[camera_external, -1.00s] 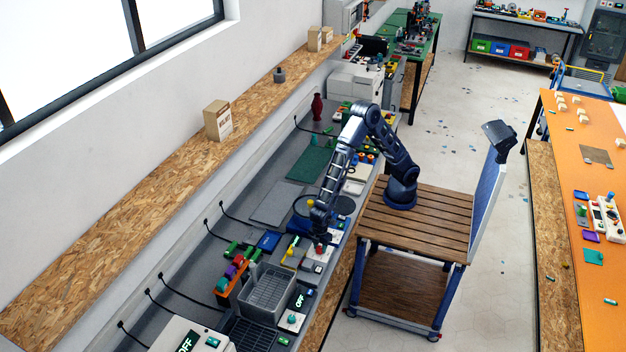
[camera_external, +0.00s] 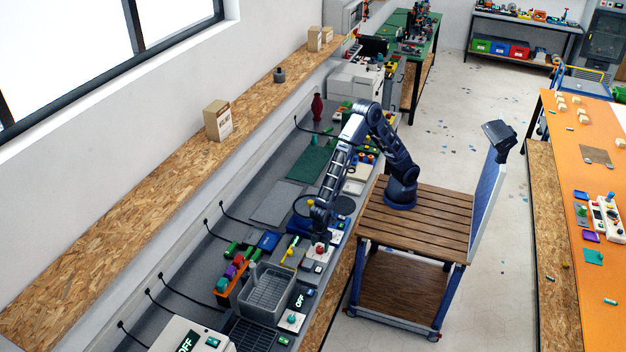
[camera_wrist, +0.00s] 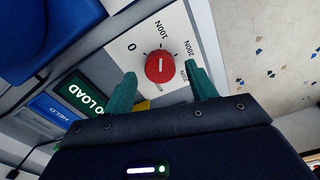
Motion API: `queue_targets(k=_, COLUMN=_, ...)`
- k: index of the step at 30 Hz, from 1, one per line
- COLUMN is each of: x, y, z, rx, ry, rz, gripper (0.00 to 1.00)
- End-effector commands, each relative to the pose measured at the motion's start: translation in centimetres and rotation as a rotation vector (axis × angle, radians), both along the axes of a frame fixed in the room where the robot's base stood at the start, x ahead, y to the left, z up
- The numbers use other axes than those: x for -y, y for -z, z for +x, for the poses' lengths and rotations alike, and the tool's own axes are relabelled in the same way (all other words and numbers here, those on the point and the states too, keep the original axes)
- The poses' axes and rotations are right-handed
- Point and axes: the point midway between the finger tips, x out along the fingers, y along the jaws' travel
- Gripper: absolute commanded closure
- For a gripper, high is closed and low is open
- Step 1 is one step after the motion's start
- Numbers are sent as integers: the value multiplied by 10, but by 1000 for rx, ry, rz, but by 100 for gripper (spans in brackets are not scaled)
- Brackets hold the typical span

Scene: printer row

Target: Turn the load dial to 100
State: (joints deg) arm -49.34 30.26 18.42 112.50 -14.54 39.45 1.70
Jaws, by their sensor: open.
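The red load dial (camera_wrist: 160,68) sits on a white panel (camera_wrist: 205,22) in the wrist view. Its printed scale shows 0 to the upper left, 100N above and 200N to the upper right. A short white mark on the dial runs roughly up and down the picture; the exact reading is unclear. My gripper (camera_wrist: 161,73) is open, with one teal finger on either side of the dial. I cannot tell whether either finger touches it.
A green display (camera_wrist: 82,97) reading NO LOAD and a blue HELD panel (camera_wrist: 48,108) lie left of the dial. In the external view, a grey basket (camera_external: 268,290) and a yellow-topped part (camera_external: 290,251) stand near the arm. The bench edge is close on the right.

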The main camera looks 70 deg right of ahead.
Motion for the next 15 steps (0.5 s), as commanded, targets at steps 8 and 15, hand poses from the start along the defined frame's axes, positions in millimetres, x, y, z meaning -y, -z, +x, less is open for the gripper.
queue_targets(k=8, x=0, y=-51, z=1, rx=2, ry=2, rz=3, gripper=43)
queue_targets(k=15, x=0, y=-85, z=0, rx=1, ry=1, rz=2, gripper=43)
